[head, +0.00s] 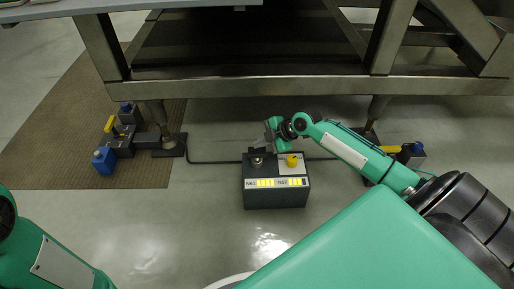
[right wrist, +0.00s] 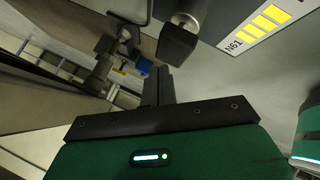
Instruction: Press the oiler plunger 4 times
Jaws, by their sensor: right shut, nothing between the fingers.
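The oiler is a dark box (head: 276,193) on the floor in the head view, with labels N61 and N62 on its front. A grey metal knob (head: 257,160) is on its top left and a yellow knob (head: 292,160) on its top right. My right gripper (head: 270,134) is shut and empty, above and behind the box's top left. In the right wrist view its shut fingers (right wrist: 158,82) point toward a metal cylinder with a dark end (right wrist: 178,42), apparently with a gap; contact is unclear. The N61 label (right wrist: 235,46) is beside it. My left gripper is out of view.
A large metal frame (head: 300,88) stands over the floor behind the box. A dark cable (head: 215,162) runs along the floor to the box. Blue-capped units stand by the frame's feet, left (head: 104,158) and right (head: 416,149).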

